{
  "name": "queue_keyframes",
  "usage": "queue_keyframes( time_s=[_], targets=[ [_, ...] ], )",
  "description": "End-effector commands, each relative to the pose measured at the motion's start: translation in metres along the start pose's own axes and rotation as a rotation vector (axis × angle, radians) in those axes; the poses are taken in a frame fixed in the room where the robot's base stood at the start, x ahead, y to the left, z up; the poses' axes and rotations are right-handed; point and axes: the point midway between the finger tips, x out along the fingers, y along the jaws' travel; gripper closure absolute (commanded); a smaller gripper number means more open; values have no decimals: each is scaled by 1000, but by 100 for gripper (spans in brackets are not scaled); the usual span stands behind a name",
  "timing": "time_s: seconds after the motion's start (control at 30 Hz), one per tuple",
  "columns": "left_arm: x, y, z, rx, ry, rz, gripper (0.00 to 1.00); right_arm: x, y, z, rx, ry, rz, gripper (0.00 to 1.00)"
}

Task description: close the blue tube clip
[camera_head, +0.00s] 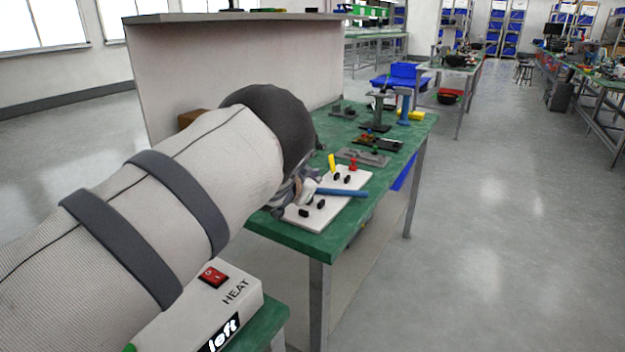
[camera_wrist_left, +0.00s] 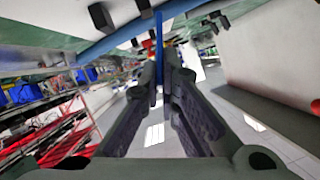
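A white board (camera_head: 299,215) lies on the green bench with several small black blocks on it. A blue tube (camera_head: 343,192) runs over the board and past its right edge. In the left wrist view the blue tube (camera_wrist_left: 122,36) crosses at the top, among black blocks (camera_wrist_left: 100,15). My left gripper (camera_wrist_left: 160,75) has its fingers close together on a thin upright blue bar (camera_wrist_left: 159,40). I cannot tell whether this bar is part of the clip. In the head view my left arm largely hides the gripper, at the board's left side. My right gripper is not in view.
A yellow piece (camera_head: 332,163) and a red piece (camera_head: 353,164) stand at the board's far side. Grey fixtures (camera_head: 362,157) and a blue stand (camera_head: 404,108) are farther back. A white panel (camera_head: 230,70) rises along the bench's left. The floor at right is clear.

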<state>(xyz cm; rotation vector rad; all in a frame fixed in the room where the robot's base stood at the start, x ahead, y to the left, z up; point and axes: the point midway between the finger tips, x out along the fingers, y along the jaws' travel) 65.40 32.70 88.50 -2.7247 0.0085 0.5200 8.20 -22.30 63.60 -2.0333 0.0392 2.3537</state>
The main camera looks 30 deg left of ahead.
Motion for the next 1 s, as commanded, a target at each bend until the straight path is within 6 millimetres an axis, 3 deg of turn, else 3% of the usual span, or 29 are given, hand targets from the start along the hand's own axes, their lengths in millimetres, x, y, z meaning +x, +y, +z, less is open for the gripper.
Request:
queue_keyframes(
  time_s=[0.1,0.2,0.57,1.0],
  targets=[
    [0,2,3,-1,-5,3,100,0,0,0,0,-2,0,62],
    [0,2,3,-1,-5,3,76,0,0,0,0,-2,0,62],
    [-5,0,1,-2,-3,0,76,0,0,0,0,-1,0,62],
    [-104,1,1,-1,-4,1,76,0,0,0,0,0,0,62]
  ],
)
